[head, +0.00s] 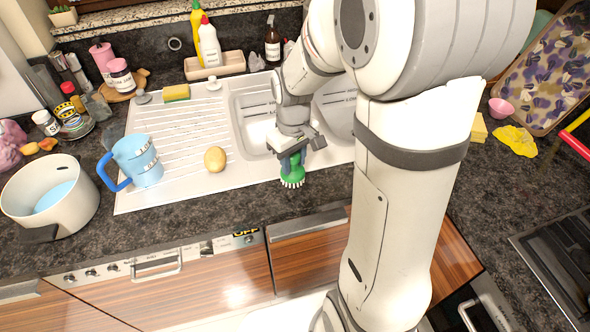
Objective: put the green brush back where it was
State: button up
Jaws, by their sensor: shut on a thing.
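The green brush (292,174) has a round green body with pale bristles pointing down. My gripper (291,157) is shut on its upper part, in the middle of the head view. The brush is at the front edge of the sink unit (226,172), over or on the dark counter strip. I cannot tell whether its bristles touch the surface. The fingers and the arm hide part of the brush's top.
A potato (215,159) and a blue measuring jug (138,160) stand on the drainboard to the left. A white pot (50,197) is further left. Bottles (209,42) stand in a tray behind the sink. Dark counter (230,206) in front of the sink is clear.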

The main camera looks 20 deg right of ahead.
aim_at(294, 171)
jog(key=shift+s+f, duration=0.1)
jog(key=shift+f, duration=2)
jog(key=o, duration=1)
jog(key=shift+f, duration=0.1)
jog(key=shift+c, duration=0.2)
notch_tip(294, 171, up, 11)
jog(key=shift+r, duration=0.1)
jog(key=shift+s+r, duration=0.15)
jog(key=shift+r, duration=0.45)
jog(key=s+r+m+t, duration=0.3)
jog(key=s+m, duration=0.1)
jog(key=s, duration=0.9)
jog(key=shift+s+d+m, duration=0.25)
jog(key=shift+s+m, duration=0.05)
jog(key=shift+s, duration=0.1)
